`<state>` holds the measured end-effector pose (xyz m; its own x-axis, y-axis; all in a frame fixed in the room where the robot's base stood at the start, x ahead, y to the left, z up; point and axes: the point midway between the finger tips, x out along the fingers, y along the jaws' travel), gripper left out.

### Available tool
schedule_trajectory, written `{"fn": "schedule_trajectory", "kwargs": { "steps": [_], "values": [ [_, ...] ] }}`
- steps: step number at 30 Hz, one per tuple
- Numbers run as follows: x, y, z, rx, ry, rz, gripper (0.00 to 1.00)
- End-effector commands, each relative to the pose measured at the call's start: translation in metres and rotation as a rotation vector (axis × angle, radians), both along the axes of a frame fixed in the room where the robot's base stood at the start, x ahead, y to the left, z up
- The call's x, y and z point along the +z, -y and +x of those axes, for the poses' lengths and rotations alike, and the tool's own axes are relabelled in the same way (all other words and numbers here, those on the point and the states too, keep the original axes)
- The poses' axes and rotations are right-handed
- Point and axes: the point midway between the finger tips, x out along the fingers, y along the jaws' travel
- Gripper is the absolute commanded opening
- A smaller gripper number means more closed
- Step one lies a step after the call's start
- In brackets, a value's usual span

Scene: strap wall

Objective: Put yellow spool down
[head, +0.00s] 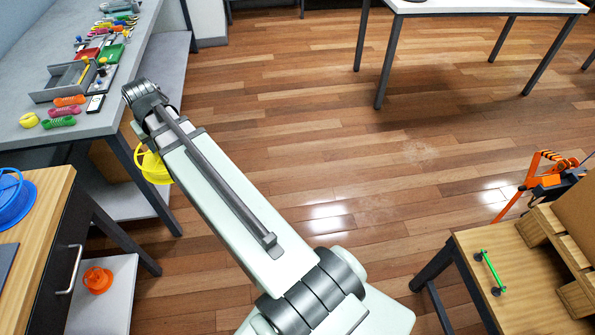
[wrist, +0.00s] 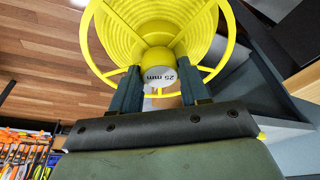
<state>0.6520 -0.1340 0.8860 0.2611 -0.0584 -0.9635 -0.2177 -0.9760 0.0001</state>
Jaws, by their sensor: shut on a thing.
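The yellow spool (wrist: 155,35) fills the top of the wrist view, with a white label reading "25 mm" on its hub. My gripper (wrist: 157,88) is shut on the spool's hub, one finger on each side. In the head view the yellow spool (head: 152,167) shows beside my arm, partly hidden behind it, next to the grey bench's front edge and apparently off the bench top. My gripper is hidden behind the arm in the head view.
The grey bench (head: 88,128) at left carries colored strap bundles, a grey tray (head: 62,84) and small tools. A wooden-topped cabinet (head: 38,225) holds a blue spool (head: 14,200). An orange spool (head: 97,280) sits on a low shelf (head: 105,305). Floor lies open in the middle.

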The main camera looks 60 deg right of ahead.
Motion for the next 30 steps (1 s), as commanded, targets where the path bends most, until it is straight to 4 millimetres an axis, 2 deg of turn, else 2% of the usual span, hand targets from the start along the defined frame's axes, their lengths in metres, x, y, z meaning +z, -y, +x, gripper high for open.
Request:
{"fn": "schedule_trajectory", "kwargs": {
  "steps": [3,14,23,30],
  "values": [
    [0.0,0.033,-0.008,-0.056,0.001,0.0,0.0],
    [-0.003,0.124,-0.042,-0.214,0.001,0.0,0.0],
    [-0.006,0.196,-0.08,-0.345,0.001,0.0,0.0],
    [-0.008,0.249,-0.117,-0.449,0.001,0.0,0.0]
  ]
}}
